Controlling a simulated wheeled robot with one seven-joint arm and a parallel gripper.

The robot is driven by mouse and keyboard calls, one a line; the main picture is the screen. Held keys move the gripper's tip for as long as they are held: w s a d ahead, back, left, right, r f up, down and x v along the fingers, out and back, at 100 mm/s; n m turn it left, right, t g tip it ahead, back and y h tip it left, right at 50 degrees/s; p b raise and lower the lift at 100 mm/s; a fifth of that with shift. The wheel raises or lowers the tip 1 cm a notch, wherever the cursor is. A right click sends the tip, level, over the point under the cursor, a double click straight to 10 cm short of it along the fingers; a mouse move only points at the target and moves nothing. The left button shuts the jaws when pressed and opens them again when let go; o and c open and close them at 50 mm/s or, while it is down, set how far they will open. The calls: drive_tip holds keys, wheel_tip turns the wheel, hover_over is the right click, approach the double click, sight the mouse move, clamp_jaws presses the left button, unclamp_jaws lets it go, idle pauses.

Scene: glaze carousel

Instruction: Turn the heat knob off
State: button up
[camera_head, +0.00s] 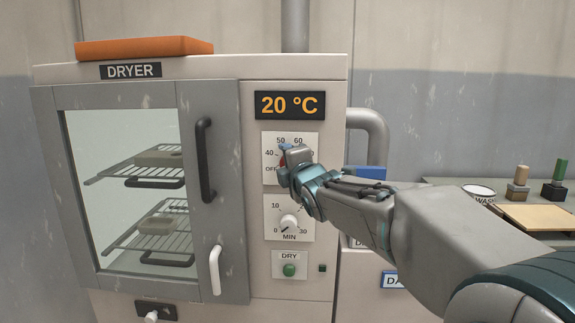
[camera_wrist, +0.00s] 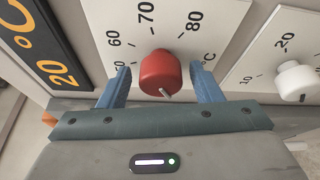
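The heat knob is red and round; it shows clearly in the wrist view (camera_wrist: 160,73) on a white dial plate (camera_head: 309,144) marked in °C. A white pointer mark shows at the knob's lower edge in the wrist view. In the head view my gripper mostly hides the knob; only a sliver of red shows. My gripper (camera_head: 284,160) is at the dial. In the wrist view its two blue fingers (camera_wrist: 162,88) stand apart on either side of the knob, with gaps visible between them and it. The display (camera_head: 290,105) reads 20 °C.
Below the heat dial are a white MIN knob (camera_head: 289,222) and a green DRY button (camera_head: 289,270). The dryer door (camera_head: 219,150) is shut, with a black handle (camera_head: 205,158) and a white lever (camera_head: 215,270). A bench with stamps (camera_head: 518,185) stands at right.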

drive_tip(key=v, duration=1.3)
drive_tip(key=shift+s+d, duration=0.2)
drive_tip(key=shift+s, duration=0.15)
